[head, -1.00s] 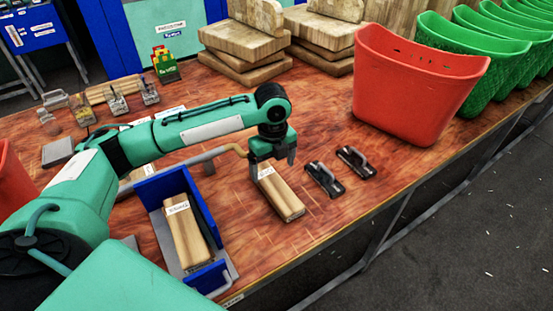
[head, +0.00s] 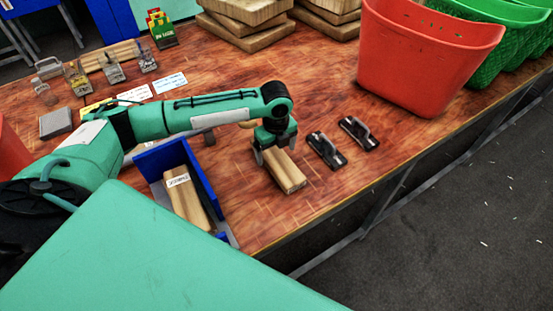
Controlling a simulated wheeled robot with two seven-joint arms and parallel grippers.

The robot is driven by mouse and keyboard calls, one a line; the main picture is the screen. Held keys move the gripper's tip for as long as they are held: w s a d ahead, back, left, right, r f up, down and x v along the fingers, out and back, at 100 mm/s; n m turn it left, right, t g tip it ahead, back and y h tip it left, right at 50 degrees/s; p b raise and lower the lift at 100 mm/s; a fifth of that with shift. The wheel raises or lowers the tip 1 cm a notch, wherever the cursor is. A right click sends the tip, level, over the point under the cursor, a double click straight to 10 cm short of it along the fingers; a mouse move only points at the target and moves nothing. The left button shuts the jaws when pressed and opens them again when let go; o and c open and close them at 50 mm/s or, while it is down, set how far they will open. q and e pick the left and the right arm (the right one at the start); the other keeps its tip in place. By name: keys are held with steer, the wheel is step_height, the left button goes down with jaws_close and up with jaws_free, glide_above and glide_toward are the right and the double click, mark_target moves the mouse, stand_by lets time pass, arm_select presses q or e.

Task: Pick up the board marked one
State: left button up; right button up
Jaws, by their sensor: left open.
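The gripper hides the far end of the board and any label there. A second wooden board (head: 188,203) with a white label lies in the blue bin (head: 204,180); its writing is too small to read. My right gripper is not in view.
Two black handled tools (head: 327,150) lie right of the board. A red basket (head: 425,60) and green baskets (head: 500,55) stand at the back right. Stacked wooden slabs (head: 250,30) stand at the back. Small clear items (head: 112,70) stand at the far left. The table's front edge is close.

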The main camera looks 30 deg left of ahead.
mark_target(277, 157)
arm_select(q)
step_height(277, 157, down, 4)
steer(key=shift+d+r, duration=0.1)
steer(key=shift+r, duration=0.15)
steer(key=c, duration=1.1)
steer(key=shift+c, duration=0.6)
steer(key=shift+r, duration=0.15)
